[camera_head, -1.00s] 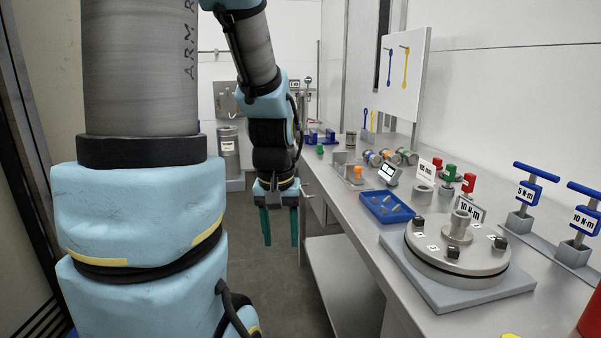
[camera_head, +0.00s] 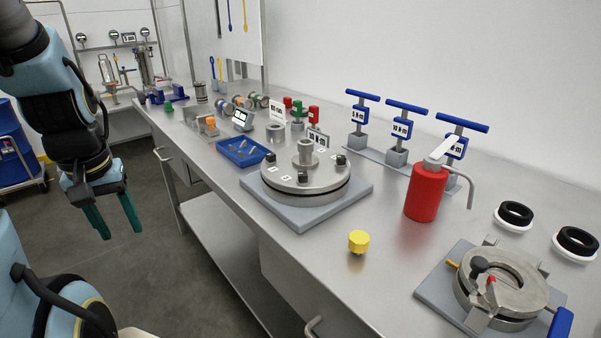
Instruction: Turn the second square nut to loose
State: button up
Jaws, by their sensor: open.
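A round steel flange (camera_head: 305,180) lies on a grey square base plate (camera_head: 318,212) on the bench. A short hollow stub (camera_head: 307,152) stands at its middle. Several dark square nuts sit around its top: one at the left (camera_head: 270,157), one at the right (camera_head: 341,159), one at the front (camera_head: 303,177). Small white number tags lie beside them, too small to read, so I cannot tell which nut is the second. My gripper (camera_head: 116,226) hangs at the left over the floor, away from the bench, with its green fingers apart and empty.
A blue tray (camera_head: 236,155) with small parts lies behind the flange. Blue T-handled torque tools (camera_head: 402,130) stand behind it to the right. A red can (camera_head: 426,192), a yellow knob (camera_head: 358,241) and a clamp fixture (camera_head: 498,283) stand at the right. The front bench edge is clear by the flange.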

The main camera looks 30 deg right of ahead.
aim_at(341, 160)
jog(key=i+j+z, duration=0.1)
jog(key=i+z, duration=0.25)
jog(key=i, duration=0.15)
jog(key=i+j+z, duration=0.2)
jog(key=i+z, duration=0.15)
jog(key=i, duration=0.1)
